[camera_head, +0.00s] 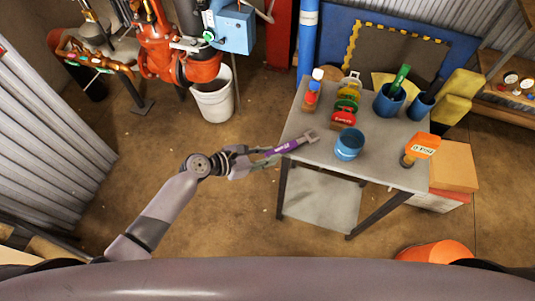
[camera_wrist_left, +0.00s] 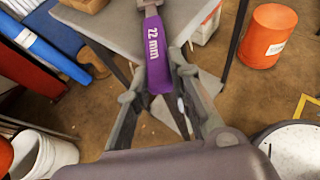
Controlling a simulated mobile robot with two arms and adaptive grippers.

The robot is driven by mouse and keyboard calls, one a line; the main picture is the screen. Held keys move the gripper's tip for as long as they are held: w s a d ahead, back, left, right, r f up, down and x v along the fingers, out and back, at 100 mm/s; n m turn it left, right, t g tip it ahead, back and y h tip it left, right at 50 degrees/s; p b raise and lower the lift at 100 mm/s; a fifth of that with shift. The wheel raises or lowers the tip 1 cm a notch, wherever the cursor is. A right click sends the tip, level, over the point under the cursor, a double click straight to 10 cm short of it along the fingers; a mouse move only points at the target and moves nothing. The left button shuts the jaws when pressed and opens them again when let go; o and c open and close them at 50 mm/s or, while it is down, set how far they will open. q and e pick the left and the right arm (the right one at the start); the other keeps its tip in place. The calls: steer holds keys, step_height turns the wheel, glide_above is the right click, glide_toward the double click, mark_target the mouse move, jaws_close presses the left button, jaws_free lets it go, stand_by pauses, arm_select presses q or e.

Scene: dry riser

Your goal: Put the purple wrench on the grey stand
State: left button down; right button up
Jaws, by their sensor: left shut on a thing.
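The purple wrench (camera_head: 288,146) has a grey open-ended head and a purple handle; the left wrist view (camera_wrist_left: 155,45) shows "22 mm" on it. My left gripper (camera_head: 268,155) is shut on the handle end. The wrench's head reaches over the left edge of the grey stand (camera_head: 385,170), a small grey-topped table with dark legs. I cannot tell whether the head touches the top. In the left wrist view the stand's top (camera_wrist_left: 112,28) lies beyond the wrench. My right gripper is not in view.
A white bucket (camera_head: 213,98) and red pipework (camera_head: 165,45) stand left.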

arm_select(q)
steer(key=shift+f, duration=0.2)
steer(key=c, duration=1.5)
jaws_free()
steer(key=shift+o, duration=0.2)
steer(key=shift+r, duration=0.1)
steer(key=shift+r, duration=0.25)
steer(key=v, duration=1.2)
steer(key=shift+f, duration=0.15)
